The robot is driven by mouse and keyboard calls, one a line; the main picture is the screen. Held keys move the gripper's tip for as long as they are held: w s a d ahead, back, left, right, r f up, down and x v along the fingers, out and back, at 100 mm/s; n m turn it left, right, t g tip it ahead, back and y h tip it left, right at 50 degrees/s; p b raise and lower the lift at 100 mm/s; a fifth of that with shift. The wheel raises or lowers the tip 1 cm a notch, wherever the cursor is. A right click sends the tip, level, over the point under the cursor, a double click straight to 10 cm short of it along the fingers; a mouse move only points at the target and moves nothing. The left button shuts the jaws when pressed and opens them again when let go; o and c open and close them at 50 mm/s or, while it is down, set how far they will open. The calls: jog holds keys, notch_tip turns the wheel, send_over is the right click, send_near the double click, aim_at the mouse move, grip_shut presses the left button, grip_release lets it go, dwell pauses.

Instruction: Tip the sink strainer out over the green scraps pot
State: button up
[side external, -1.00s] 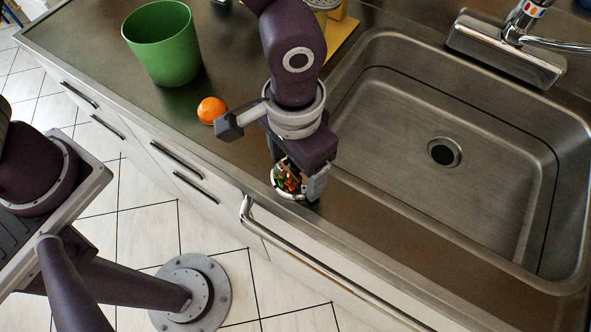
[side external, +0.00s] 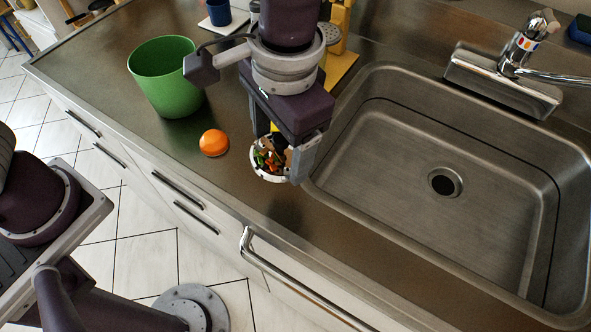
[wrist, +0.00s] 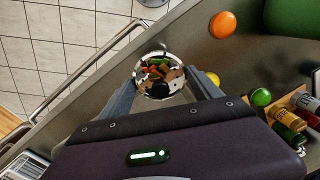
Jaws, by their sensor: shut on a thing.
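The sink strainer (side external: 258,174) is a small round metal basket with green, orange and brown scraps in it. My gripper (side external: 282,160) is shut on it and holds it roughly level above the counter, left of the sink. In the wrist view the strainer (wrist: 160,92) sits between my fingers (wrist: 163,100), its scraps facing the camera. The green scraps pot (side external: 168,85) stands upright on the counter, up and left of the strainer. In the wrist view only part of the pot (wrist: 292,18) shows at the top right corner. Its inside bottom is hidden.
An orange fruit (side external: 213,142) lies on the counter between strainer and pot. The empty sink (side external: 430,185) with its tap (side external: 525,45) is to the right. A blue cup (side external: 218,12) stands behind.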

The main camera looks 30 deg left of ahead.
jog(key=w+a+r+y, duration=0.2)
jog(key=a+r+y, duration=0.2)
jog(key=a, duration=0.6)
jog(key=w+a+r+y, duration=0.3)
jog(key=a+r+y, duration=0.15)
jog(key=a, duration=0.45)
jog(key=w+a+r+y, duration=0.25)
jog(key=a+r, duration=0.25)
jog(key=a, duration=0.5)
jog(key=f+y, duration=0.2)
jog(key=y, duration=0.1)
jog(key=f+y, duration=0.2)
jog(key=y, duration=0.2)
jog(key=f+m+t+y, duration=0.1)
jog(key=f+y, duration=0.1)
jog(key=y, duration=0.1)
jog(key=shift+s+d+y, duration=0.1)
jog(key=shift+s+y, duration=0.2)
jog(key=shift+y, duration=0.1)
jog(key=shift+r, duration=0.1)
